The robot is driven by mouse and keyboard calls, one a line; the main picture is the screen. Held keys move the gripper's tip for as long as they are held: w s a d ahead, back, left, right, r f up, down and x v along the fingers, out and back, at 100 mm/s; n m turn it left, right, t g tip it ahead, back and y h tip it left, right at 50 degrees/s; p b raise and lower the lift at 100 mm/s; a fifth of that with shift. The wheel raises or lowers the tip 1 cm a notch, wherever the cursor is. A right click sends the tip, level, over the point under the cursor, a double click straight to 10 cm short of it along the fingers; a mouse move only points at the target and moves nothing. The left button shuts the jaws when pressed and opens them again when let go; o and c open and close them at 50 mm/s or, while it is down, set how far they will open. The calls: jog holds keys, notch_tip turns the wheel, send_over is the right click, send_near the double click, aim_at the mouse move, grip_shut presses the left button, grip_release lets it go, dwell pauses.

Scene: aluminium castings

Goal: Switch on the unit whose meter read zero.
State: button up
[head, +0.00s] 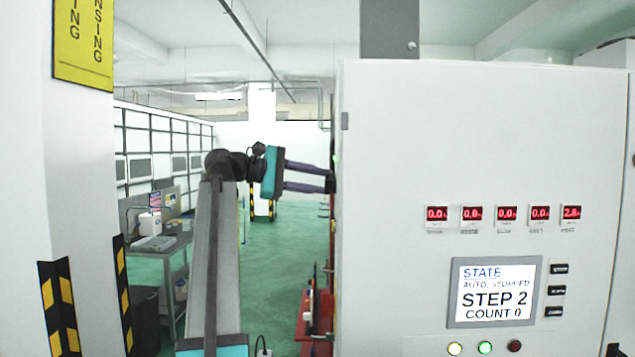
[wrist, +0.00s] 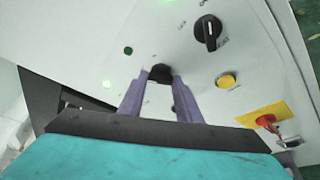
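A row of small red meters (head: 505,214) sits on the front of a pale cabinet (head: 410,130). The right-hand one (head: 571,212) appears to read 2.8; the others appear to read 0.0. Their labels are too small to read. My gripper (head: 332,175) reaches the cabinet's left side face, which the head view barely shows. In the wrist view my gripper's fingers (wrist: 161,80) are apart, one on each side of a black knob (wrist: 160,73). I cannot tell whether they touch it. Another black rotary switch (wrist: 208,33) points upward, with lettering around it.
The cabinet's screen (head: 495,291) shows STATE, AUTO, STOPPED, STEP 2, COUNT 0. A striped post (head: 60,300) stands at left; green floor lies between.

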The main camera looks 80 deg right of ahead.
jog(key=shift+c, duration=1.4)
jog(key=shift+a+f, duration=0.1)
jog(key=shift+f+m+b, duration=0.1)
jog(key=shift+m+b, duration=0.2)
jog(key=shift+b, duration=0.15)
jog(key=m+g+b, duration=0.1)
jog(key=m+b, duration=0.2)
jog(key=b, duration=0.2)
jog(key=m+g+h+b, duration=0.1)
jog(key=m+b, duration=0.3)
jog(key=m+g+h+b, duration=0.1)
jog(key=m+g+b, duration=0.1)
jog(key=b, duration=0.3)
jog(key=shift+f+m+b, duration=0.3)
jog(key=shift+m+b, duration=0.05)
jog(key=shift+m, duration=0.45)
jog(key=shift+r, duration=0.15)
